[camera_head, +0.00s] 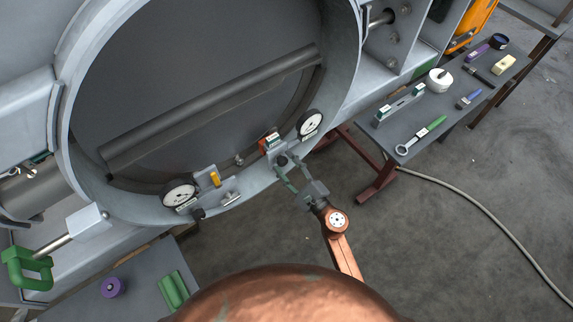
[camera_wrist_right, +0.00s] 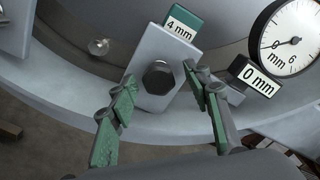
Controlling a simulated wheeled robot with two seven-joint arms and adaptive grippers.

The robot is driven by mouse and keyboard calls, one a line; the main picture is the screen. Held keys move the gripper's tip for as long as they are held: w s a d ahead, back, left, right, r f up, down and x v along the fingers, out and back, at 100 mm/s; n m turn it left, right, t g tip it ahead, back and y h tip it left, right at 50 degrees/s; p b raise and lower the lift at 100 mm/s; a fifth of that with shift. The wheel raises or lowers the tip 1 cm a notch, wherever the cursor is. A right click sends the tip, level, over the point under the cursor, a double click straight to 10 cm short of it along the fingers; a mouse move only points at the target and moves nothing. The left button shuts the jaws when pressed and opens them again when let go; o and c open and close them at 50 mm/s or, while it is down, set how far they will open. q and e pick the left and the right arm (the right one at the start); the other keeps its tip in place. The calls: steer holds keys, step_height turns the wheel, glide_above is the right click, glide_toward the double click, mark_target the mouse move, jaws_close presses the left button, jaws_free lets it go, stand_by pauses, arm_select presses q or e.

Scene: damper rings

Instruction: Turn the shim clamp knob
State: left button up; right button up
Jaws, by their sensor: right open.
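The dark round shim clamp knob (camera_wrist_right: 158,77) sits on a light grey clamp plate (camera_wrist_right: 152,103) at the ring's lower rim. The knob also shows small in the head view (camera_head: 283,160). My right gripper (camera_wrist_right: 160,88) is open, with green-padded fingers on either side of the knob. In the wrist view its fingertips are near the plate's edges; I cannot tell whether they touch. It also shows in the head view (camera_head: 287,176) just below the knob. A green shim block marked 4 mm (camera_wrist_right: 182,25) stands behind the plate. My left gripper is not in view.
A dial gauge (camera_head: 310,123) and a block marked 0 mm (camera_wrist_right: 255,77) are close to the right finger. Another dial gauge (camera_head: 179,194) and a yellow piece (camera_head: 215,179) lie left along the rim. A tool bench (camera_head: 400,165) stands at right.

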steer(key=shift+s+d, duration=0.1)
steer(key=shift+s, duration=0.05)
steer(key=shift+v, duration=0.85)
steer(key=shift+f, duration=0.1)
steer(key=shift+b+v, duration=0.3)
steer(key=shift+v, duration=0.55)
steer(key=shift+b+v, duration=0.35)
steer(key=shift+v, duration=1.8)
